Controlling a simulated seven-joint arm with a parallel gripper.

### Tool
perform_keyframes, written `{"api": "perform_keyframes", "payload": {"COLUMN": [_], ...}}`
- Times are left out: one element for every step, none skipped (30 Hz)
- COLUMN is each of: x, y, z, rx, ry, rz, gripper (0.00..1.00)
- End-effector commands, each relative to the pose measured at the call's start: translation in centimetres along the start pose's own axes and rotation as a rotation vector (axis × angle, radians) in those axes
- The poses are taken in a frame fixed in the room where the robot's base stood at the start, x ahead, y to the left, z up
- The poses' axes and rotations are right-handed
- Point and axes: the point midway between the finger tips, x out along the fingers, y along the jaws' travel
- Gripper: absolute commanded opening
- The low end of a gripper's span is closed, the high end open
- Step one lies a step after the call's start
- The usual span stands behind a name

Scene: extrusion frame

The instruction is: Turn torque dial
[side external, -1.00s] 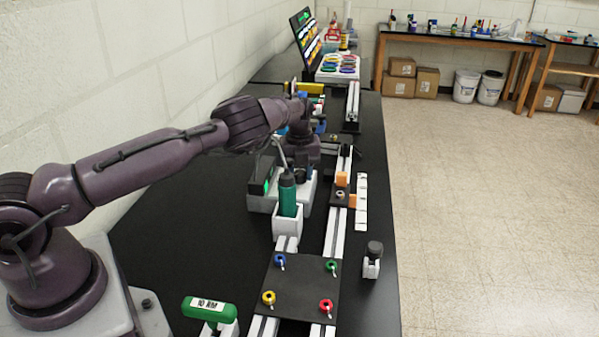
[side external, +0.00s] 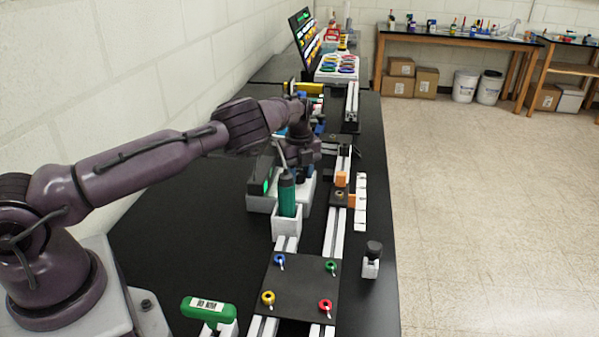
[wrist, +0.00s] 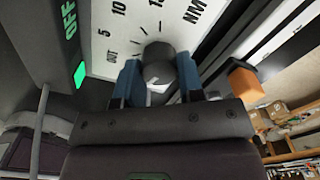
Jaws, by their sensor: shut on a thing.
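The dark, round dial knob (wrist: 157,58) shows in the wrist view, in front of a white panel (wrist: 172,20) marked OUT, 5, 10, 15 and NM with tick lines. My gripper (wrist: 158,82) has its blue fingers on either side of the knob and is shut on it. A green-lit OFF marking (wrist: 70,20) and a green light (wrist: 79,75) are left of the panel. In the side view my gripper (side external: 301,160) is over the white and dark station (side external: 262,200); the knob is hidden there.
A green bottle-like tool (side external: 287,195) stands in a white holder just in front. An orange block (side external: 341,179) sits on the rail to the right. A green-handled tool (side external: 208,309) and a black plate with coloured rings (side external: 300,285) are nearer. Floor at right is clear.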

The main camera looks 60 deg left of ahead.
Motion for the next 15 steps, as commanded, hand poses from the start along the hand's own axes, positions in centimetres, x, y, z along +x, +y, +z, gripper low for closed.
{"api": "perform_keyframes", "payload": {"x": [-0.2, -0.2, -0.2, -0.19, -0.17, -0.15, -0.14, -0.12, -0.11, -0.09, -0.09, -0.08, -0.1, -0.17, -0.35], "y": [-0.06, -0.06, -0.06, -0.05, -0.05, -0.04, -0.04, -0.03, -0.03, -0.02, -0.02, -0.02, -0.02, -0.02, -0.03], "z": [0.07, 0.08, 0.08, 0.08, 0.07, 0.06, 0.06, 0.06, 0.05, 0.04, 0.04, 0.04, 0.04, 0.04, 0.04], "rx": [-0.002, -0.002, -0.002, -0.002, -0.002, -0.002, -0.001, -0.001, -0.001, -0.001, -0.001, -0.001, 0.0, 0.0, 0.0], "ry": [-0.002, -0.002, -0.002, -0.002, -0.002, -0.002, -0.001, -0.001, -0.001, -0.001, -0.001, -0.001, -0.001, -0.001, -0.001], "rz": [-0.003, -0.003, -0.003, -0.003, -0.003, -0.002, -0.002, -0.002, -0.002, -0.002, -0.001, -0.001, -0.001, -0.001, -0.002], "gripper": [0.12, 0.12, 0.44, 0.51, 0.58, 0.61, 0.61, 0.61, 0.61, 0.61, 0.61, 0.61, 0.61, 0.61, 0.61]}}
